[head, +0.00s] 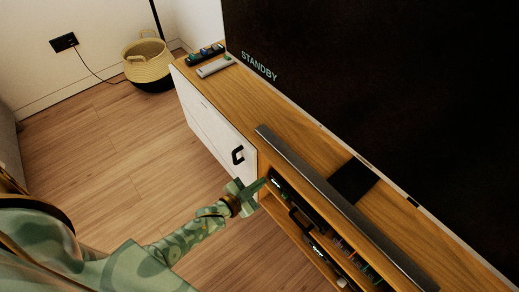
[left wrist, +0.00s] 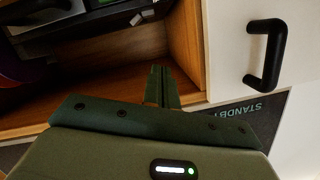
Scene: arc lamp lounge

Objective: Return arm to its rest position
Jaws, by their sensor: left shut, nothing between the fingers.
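My left arm comes in from the left in the head view, in a green patterned cover. My left gripper (head: 256,187) is shut and empty. It is at the front of the wooden TV cabinet (head: 222,95), beside the open shelf section and just below the black door handle (head: 238,155). In the left wrist view, the shut fingers (left wrist: 162,85) point toward the open compartment, near its right side wall. The black handle (left wrist: 266,55) on the white door is to their right. I cannot tell whether the fingers touch the cabinet. My right gripper is not in view.
A large TV (head: 380,90) reading STANDBY and a long grey soundbar (head: 340,205) stand on the cabinet. Dark devices (head: 298,205) fill the open shelves. A basket (head: 148,62) stands by the wall. The wooden floor left of the cabinet is clear.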

